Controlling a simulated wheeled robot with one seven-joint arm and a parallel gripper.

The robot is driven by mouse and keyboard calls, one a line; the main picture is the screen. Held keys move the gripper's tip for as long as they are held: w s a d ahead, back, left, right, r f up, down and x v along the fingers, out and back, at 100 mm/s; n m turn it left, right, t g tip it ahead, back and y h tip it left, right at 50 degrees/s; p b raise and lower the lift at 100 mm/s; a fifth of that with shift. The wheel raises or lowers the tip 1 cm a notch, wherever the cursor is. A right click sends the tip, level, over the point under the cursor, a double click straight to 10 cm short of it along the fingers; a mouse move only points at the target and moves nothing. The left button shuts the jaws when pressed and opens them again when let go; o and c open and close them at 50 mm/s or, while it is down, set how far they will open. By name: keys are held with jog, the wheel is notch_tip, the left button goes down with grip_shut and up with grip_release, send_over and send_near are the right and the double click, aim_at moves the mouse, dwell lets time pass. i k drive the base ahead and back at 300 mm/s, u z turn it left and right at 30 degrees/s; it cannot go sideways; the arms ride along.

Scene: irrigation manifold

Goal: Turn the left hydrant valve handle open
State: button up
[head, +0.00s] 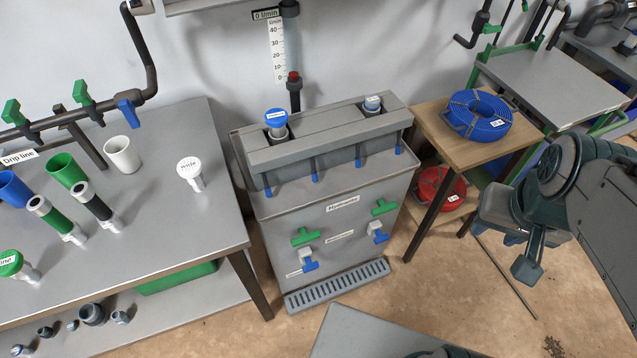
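A grey cabinet (335,262) stands in the middle of the head view, with two taps on its front. The left tap has a green T-shaped handle (305,236) on top and a blue part (309,263) below. The right tap has a green handle (384,207) and a blue part (378,231). The labels on the cabinet front are too small to read surely, so I cannot tell which handle is the hydrant valve. My gripper (524,258) hangs at the right, well apart from both taps. Nothing shows in it, and its finger opening is unclear.
A grey table (205,235) with cups and fittings stands left of the cabinet. A wooden stand (447,143) with a blue hose coil (478,114) and a red coil (440,188) is to the right. A grate (337,286) juts from the cabinet's base. A grey surface edge shows at bottom centre.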

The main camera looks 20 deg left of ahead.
aim_at(305, 238)
jog(key=u, duration=1.4)
jog(key=k, duration=0.45)
jog(key=u, duration=0.1)
